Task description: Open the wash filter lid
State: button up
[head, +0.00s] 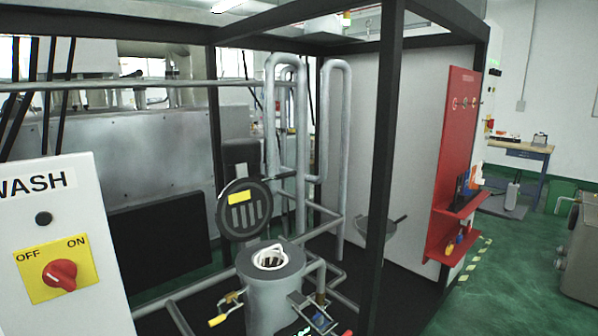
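The wash filter (273,297) is a grey upright cylinder low in the middle of the head view. Its round lid (244,211), dark with a yellow label and slots, stands raised nearly upright behind the filter's mouth. The lid is open, and a white ring (270,257) shows inside the uncovered mouth. A yellow-handled fitting (226,310) sits at the filter's left side. Grey linkage parts (313,312) at the filter's front right look like my gripper, apart from the lid. They are small and partly cut off, so their opening is unclear.
A white WASH panel (60,240) with a red OFF/ON knob (60,274) stands at the left. Grey pipes (345,150) run behind and beside the filter. A dark frame post (383,180) rises right of it. A red tool board (456,150) is farther right, beside open green floor.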

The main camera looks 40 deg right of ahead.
aim_at(244, 208)
jog(key=i+l, duration=0.1)
jog(key=l, duration=0.55)
jog(key=i+l, duration=0.1)
jog(key=l, duration=0.6)
jog(key=i+l, duration=0.15)
jog(key=l, duration=0.5)
jog(key=i+l, duration=0.1)
jog(key=l, duration=0.55)
jog(key=u, duration=0.05)
